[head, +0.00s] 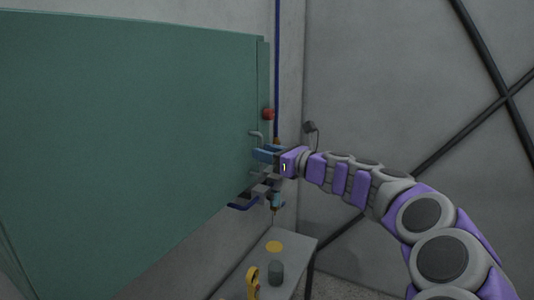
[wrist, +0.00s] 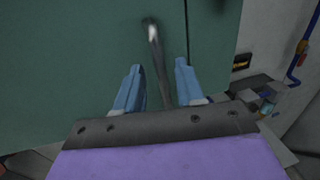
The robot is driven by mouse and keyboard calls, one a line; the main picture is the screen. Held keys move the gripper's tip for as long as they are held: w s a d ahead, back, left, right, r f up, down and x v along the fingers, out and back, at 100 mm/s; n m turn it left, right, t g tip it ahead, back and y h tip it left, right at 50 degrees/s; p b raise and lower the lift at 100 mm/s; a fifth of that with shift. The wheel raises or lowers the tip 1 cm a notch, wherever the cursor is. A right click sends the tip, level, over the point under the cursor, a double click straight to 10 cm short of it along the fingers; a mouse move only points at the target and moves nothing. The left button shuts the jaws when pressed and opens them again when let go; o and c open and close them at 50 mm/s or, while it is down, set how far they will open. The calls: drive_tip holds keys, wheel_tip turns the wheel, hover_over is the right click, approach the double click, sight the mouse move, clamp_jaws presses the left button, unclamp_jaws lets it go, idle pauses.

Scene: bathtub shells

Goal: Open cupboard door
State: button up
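The green cupboard door (head: 130,110) fills the left of the head view and looks shut. It also fills most of the wrist view (wrist: 60,60). A grey bar handle (head: 257,134) stands near its right edge. In the wrist view the handle (wrist: 154,38) runs down between the two blue fingers. My gripper (head: 262,154) is at the handle, and its fingers (wrist: 159,66) are spread on either side of it with gaps visible. The lower part of the handle is partly hidden behind the gripper in the head view.
A grey table (head: 295,246) stands below, with a dark cylinder (head: 275,273) and a yellow object (head: 253,282) on it. A red knob (head: 268,114) and blue pipe (head: 277,60) are beside the cupboard's right edge. A grey wall (head: 390,70) is at right.

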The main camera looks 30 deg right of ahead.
drive_tip(key=shift+d, duration=0.1)
drive_tip(key=shift+d, duration=0.1)
drive_tip(key=shift+c, duration=0.5)
drive_tip(key=shift+d, duration=0.15)
drive_tip(key=c, duration=0.3)
drive_tip(key=shift+s+a, duration=0.1)
drive_tip(key=shift+a, duration=0.1)
clamp_jaws()
drive_tip(key=shift+r, duration=0.1)
